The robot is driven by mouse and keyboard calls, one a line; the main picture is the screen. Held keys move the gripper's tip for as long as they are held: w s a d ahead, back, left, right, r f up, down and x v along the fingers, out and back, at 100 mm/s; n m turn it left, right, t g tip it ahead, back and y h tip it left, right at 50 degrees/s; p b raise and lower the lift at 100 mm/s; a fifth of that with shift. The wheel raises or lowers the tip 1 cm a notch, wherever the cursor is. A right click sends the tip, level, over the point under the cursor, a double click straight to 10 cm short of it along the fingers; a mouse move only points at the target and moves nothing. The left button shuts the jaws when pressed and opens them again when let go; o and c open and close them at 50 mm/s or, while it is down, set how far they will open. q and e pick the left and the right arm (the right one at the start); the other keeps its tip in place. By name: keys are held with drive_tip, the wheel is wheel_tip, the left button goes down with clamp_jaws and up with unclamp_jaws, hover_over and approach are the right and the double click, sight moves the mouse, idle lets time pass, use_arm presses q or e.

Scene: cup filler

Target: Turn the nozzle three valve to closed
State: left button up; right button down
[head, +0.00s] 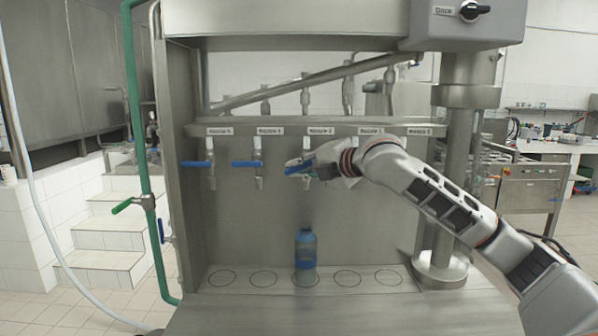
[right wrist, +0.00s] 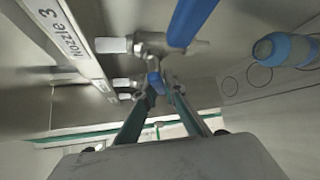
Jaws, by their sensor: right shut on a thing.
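The nozzle three valve stands in the right wrist view (right wrist: 150,46), below the "Nozzle 3" label (right wrist: 62,32). Its blue handle (right wrist: 192,18) extends towards the camera, beside the fingers and not between them. My right gripper (head: 295,168) is at nozzle three in the head view and covers most of that valve. In the right wrist view my right gripper (right wrist: 157,88) has its fingertips closed together at a small blue piece (right wrist: 155,80). I cannot tell which part that piece belongs to. My left gripper is not in view.
The blue handles of nozzle five (head: 195,164) and nozzle four (head: 245,163) point left. A blue bottle (head: 306,250) stands below nozzle three on the tray (head: 325,281), among marked circles. A green pipe (head: 140,110) runs down the left. The metal column (head: 455,190) stands right.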

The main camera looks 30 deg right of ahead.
drive_tip(key=shift+a+r+m+t+y, duration=0.1)
drive_tip(key=shift+r+m+t+y, duration=0.25)
drive_tip(key=shift+m+t, duration=0.3)
drive_tip(key=shift+a+r+m+t+y, duration=0.1)
drive_tip(key=shift+r+m+t+y, duration=0.05)
drive_tip(key=shift+m+t+y, duration=0.4)
drive_tip(key=shift+d+t+h, duration=0.1)
drive_tip(key=shift+t+h, duration=0.2)
drive_tip(key=c, duration=2.1)
unclamp_jaws()
drive_tip(key=shift+w, duration=0.1)
drive_tip(key=v, duration=0.7)
drive_tip(key=shift+s, duration=0.3)
